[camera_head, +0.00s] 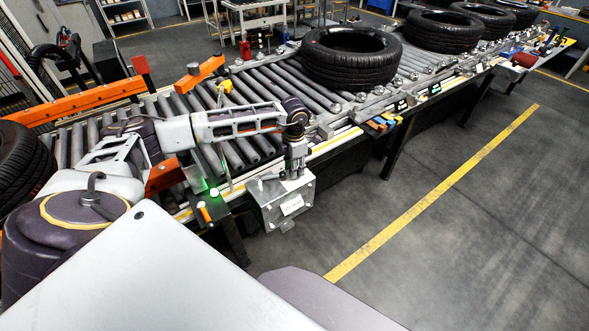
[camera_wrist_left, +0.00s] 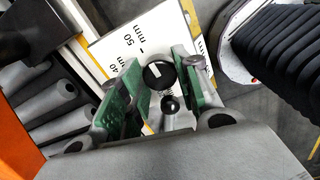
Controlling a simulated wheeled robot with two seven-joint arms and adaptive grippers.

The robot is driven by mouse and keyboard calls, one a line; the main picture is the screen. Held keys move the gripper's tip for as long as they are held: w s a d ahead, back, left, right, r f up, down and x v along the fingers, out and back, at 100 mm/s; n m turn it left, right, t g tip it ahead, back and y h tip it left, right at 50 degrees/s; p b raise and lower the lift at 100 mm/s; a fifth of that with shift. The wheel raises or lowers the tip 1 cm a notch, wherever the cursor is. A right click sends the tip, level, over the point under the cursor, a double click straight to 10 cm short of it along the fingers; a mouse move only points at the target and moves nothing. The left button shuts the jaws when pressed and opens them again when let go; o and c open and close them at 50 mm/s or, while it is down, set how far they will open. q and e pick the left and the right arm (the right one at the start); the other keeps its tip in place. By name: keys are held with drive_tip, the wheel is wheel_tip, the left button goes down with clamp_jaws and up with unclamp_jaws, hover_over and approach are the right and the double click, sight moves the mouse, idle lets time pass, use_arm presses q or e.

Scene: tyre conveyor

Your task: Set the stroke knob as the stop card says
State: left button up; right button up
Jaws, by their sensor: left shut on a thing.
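My left gripper (camera_head: 293,168) reaches down over a grey metal box (camera_head: 272,214) on the near side of the roller conveyor. In the left wrist view its green-padded fingers (camera_wrist_left: 160,88) are closed in on either side of a round black knob (camera_wrist_left: 157,74) with a white mark on top. The knob stands over a white scale plate (camera_wrist_left: 140,38) printed with 50 mm and 40 mm. The knob's exact setting cannot be read. A small white label (camera_head: 292,204) is on the front of the box; its text is too small to read. My right gripper is out of view.
A large black tyre (camera_head: 350,58) lies on the rollers, with more tyres (camera_head: 443,31) farther along the conveyor. An orange-and-black post with a green light (camera_head: 213,191) stands left of the box. The floor with a yellow line (camera_head: 440,190) is clear at right.

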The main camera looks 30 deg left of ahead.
use_arm(q)
drive_tip(key=shift+m, duration=0.3)
drive_tip(key=o, duration=1)
drive_tip(key=shift+o, duration=0.2)
drive_tip(key=shift+r, duration=0.7)
wheel_tip(320, 180, up, 11)
drive_tip(key=shift+f, duration=0.15)
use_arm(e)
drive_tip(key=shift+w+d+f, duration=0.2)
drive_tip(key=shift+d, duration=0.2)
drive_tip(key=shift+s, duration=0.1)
